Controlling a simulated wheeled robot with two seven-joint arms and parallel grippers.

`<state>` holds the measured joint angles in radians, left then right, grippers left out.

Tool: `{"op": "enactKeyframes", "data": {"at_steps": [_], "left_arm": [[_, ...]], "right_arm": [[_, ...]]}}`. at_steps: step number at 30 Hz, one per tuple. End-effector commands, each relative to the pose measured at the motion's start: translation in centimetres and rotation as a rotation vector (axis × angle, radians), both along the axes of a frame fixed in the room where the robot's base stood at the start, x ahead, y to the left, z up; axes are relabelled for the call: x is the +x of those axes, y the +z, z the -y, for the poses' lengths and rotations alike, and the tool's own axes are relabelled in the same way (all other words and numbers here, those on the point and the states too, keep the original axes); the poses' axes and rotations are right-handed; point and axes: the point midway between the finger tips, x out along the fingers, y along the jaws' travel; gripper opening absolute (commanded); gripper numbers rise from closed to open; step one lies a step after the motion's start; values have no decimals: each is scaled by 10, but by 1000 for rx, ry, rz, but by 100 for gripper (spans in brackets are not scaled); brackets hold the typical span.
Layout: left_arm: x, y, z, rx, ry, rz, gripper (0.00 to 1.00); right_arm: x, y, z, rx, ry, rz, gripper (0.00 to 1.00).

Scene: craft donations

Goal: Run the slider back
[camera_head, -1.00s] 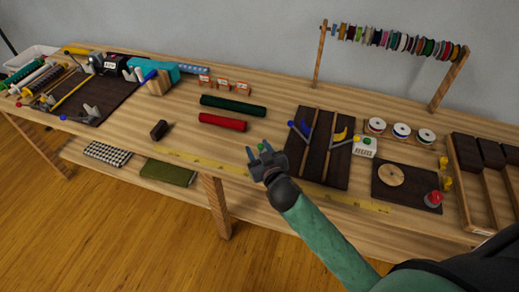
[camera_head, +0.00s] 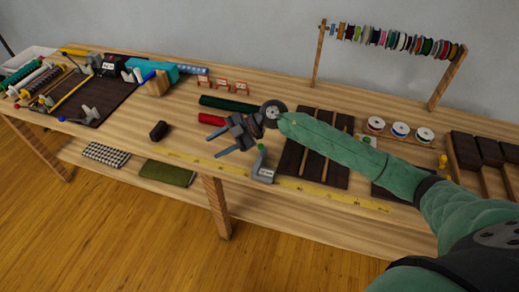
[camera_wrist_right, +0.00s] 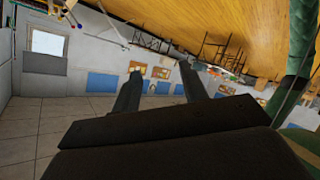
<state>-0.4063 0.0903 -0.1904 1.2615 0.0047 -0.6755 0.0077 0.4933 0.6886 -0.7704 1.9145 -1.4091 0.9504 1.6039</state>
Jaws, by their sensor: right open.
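I cannot tell for sure which part is the slider. A dark board (camera_head: 294,158) with pale wooden rails lies right of the middle of the table, partly hidden by my right arm. A grey L-shaped piece with a green knob (camera_head: 262,167) stands at its left front. Another dark board (camera_head: 107,98) with a yellow bar (camera_head: 68,93) and grey levers (camera_head: 90,112) lies at the far left. My right gripper (camera_head: 212,146) is open and empty, in front of the red roll in the picture. Its spread fingers show in the right wrist view (camera_wrist_right: 159,72). My left gripper is not in view.
Red (camera_head: 211,119) and dark green rolls (camera_head: 226,103) lie behind my right gripper. A dark block (camera_head: 158,130) lies to its left. A yellow measuring strip (camera_head: 314,190) runs along the front edge. White spools (camera_head: 400,130) and a thread rack (camera_head: 392,40) stand at the right. Bare tabletop lies left of the rolls.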

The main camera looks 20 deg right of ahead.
Motion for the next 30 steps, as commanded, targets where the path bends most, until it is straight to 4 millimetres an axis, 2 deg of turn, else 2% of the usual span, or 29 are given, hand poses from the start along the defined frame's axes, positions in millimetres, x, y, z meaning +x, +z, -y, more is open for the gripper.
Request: {"op": "enactKeyframes", "data": {"at_steps": [3, 9, 13, 16, 20, 23, 30], "left_arm": [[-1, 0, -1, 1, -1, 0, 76], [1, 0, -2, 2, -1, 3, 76], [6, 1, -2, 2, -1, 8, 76], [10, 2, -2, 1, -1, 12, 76], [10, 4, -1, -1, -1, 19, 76], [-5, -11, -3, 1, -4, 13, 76], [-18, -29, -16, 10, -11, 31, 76]], "right_arm": [[14, -21, 46, -251, 34, -61, 43], [35, -39, 128, -621, 1, -173, 43], [43, -40, 162, -758, -34, -218, 43], [45, -40, 174, -805, -49, -234, 43], [44, -45, 174, -815, -51, -240, 43], [42, -54, 170, -813, -50, -241, 43], [38, -80, 159, -811, -50, -240, 43]]}}
